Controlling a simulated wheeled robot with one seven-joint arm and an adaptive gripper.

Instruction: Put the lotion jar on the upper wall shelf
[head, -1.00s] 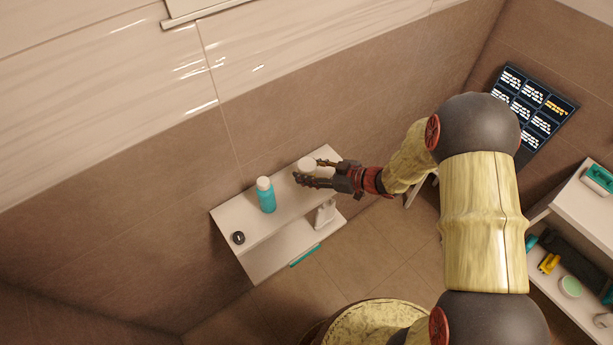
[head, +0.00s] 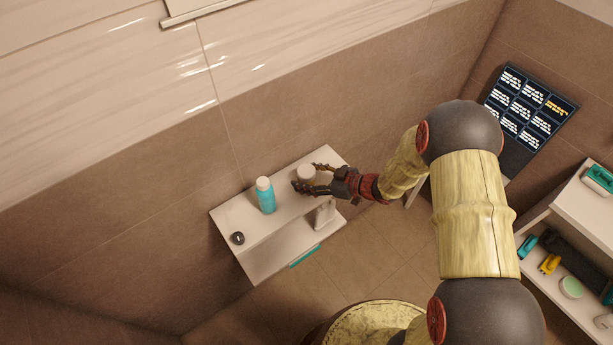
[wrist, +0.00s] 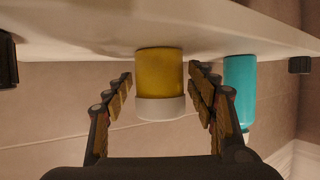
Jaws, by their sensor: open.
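The lotion jar, amber-yellow with a white lid (wrist: 160,85), stands upright on the upper wall shelf (head: 245,222); the wrist view shows it upside down, its base against the shelf. In the head view its pale lid (head: 306,172) shows near the shelf's far right part. My gripper (head: 309,177) is open, with its fingers on either side of the jar. In the wrist view the gripper (wrist: 160,95) shows a gap between the jar and each finger.
A white bottle (head: 325,213) stands on the lower shelf. A stocked rack (head: 575,215) is at right.

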